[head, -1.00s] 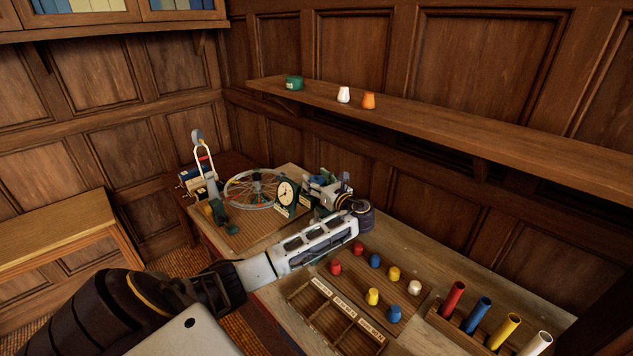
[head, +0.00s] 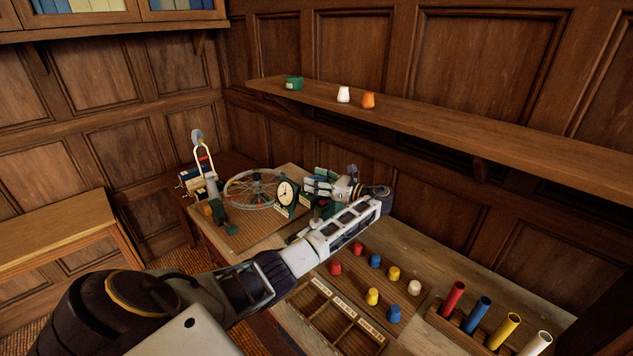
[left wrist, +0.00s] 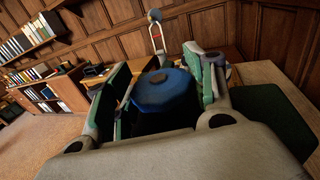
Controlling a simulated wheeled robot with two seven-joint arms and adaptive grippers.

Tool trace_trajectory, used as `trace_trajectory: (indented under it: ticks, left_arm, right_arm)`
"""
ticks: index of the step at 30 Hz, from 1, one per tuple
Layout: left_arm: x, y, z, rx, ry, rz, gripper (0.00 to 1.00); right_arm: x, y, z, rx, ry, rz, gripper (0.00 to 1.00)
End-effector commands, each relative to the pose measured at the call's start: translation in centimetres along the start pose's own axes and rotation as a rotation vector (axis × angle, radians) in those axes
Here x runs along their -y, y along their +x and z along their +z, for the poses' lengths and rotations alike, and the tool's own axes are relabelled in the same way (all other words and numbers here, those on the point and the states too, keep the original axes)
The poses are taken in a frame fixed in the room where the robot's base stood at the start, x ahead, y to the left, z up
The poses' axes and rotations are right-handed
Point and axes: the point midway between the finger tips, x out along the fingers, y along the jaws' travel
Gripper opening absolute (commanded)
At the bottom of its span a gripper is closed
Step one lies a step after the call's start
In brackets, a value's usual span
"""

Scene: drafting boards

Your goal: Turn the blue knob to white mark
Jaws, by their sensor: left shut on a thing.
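The blue knob (left wrist: 165,91) shows in the left wrist view, between the two fingers of my left gripper (left wrist: 160,85), which is shut on it. In the head view my left gripper (head: 318,187) is at the back of the bench, just right of the round white-faced dial (head: 286,193). There the knob is hidden by the gripper. I cannot make out the white mark in either view. My right gripper is not in view.
In front of my left arm are several coloured pegs on a board (head: 420,298), a sectioned tray (head: 322,319) and a rack of coloured tubes (head: 474,340). A wall shelf (head: 440,118) runs above.

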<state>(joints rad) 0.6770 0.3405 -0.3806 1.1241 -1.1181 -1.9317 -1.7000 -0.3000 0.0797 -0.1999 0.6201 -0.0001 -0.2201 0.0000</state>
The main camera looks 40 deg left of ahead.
Motion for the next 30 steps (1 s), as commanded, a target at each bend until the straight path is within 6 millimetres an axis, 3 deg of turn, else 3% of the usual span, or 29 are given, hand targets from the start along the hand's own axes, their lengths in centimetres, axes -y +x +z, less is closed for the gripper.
trace_trajectory:
  ticks: [30]
  left_arm:
    - [0.03, 0.02, 0.06, -0.001, -0.001, 0.247, 0.3]
  right_arm:
    - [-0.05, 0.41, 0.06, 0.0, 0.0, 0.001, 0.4]
